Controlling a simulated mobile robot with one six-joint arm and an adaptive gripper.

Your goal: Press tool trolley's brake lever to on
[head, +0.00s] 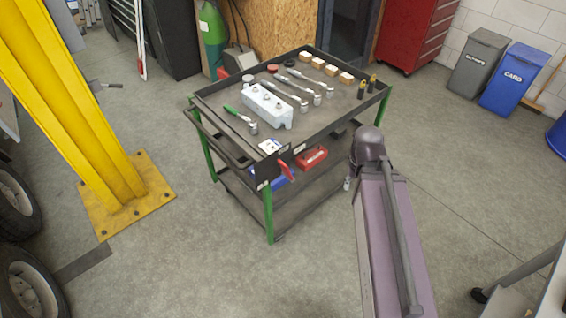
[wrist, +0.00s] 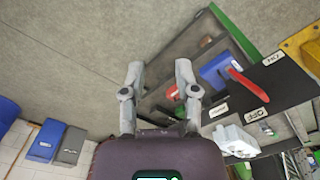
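The tool trolley (head: 338,112) is a black cart with green legs. Its brake lever (head: 286,170) is a red handle at the near end of the trolley, below the top tray. In the wrist view the red lever (wrist: 248,86) lies slanted across a black panel, between an "ON" label (wrist: 273,59) and an "OFF" label (wrist: 257,113). Its lower right end lies nearer the "OFF" label. My gripper (wrist: 159,65) has its two fingers apart with nothing between them. It is left of the lever in the wrist view, not touching it.
The top tray carries a white metal block (head: 267,105), wrenches and small boxes. A red box (head: 311,158) and a blue box (head: 280,178) sit below. A yellow post (head: 70,110) stands left; grey (head: 478,62) and blue bins (head: 515,80) stand right.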

